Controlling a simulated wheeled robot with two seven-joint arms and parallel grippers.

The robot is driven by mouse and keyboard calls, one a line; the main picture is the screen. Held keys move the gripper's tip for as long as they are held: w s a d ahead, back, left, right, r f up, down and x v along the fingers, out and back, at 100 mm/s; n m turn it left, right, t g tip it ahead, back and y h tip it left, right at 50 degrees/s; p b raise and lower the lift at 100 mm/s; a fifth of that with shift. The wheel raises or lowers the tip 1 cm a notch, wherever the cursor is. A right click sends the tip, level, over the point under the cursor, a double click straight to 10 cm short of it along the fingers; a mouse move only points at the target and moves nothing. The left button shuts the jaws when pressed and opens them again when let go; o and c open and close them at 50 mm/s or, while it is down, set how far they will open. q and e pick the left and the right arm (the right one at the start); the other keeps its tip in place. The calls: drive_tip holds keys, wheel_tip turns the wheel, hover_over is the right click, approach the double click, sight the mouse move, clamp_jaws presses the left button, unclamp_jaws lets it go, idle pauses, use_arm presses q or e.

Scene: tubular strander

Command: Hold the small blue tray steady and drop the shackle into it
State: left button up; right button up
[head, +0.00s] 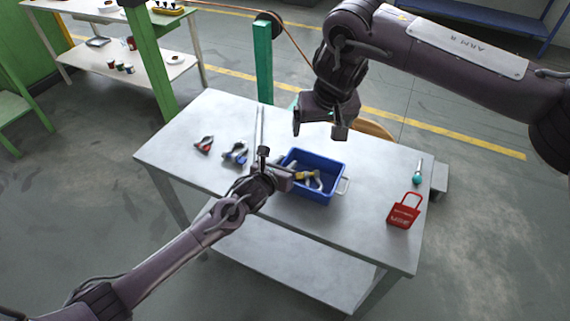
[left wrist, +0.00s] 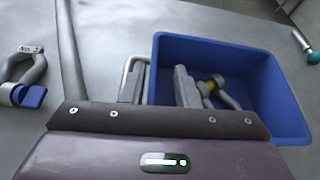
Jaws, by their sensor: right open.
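The small blue tray (head: 327,193) stands on the grey table with wire handles at its ends. It also shows in the left wrist view (left wrist: 275,100). A grey shackle with a yellow pin (head: 314,180) lies inside it; the left wrist view shows it too (left wrist: 212,86). My left gripper (head: 275,166) is at the tray's left end. In the left wrist view its fingers (left wrist: 160,88) stand apart, one outside by the wire handle and one over the inside; contact with the wall is not clear. My right gripper (head: 321,133) is open and empty above the tray's far side.
A red-pinned shackle (head: 204,145) and a blue-pinned shackle (head: 236,154) lie left of the tray. A red padlock-shaped tag (head: 404,211) and a teal-ended tool (head: 417,174) lie at the right. The table's front right (head: 350,235) is clear. A green post (head: 263,65) stands behind.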

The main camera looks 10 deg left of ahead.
use_arm(q)
drive_tip(key=v, duration=1.2)
drive_tip(key=shift+s, duration=0.1)
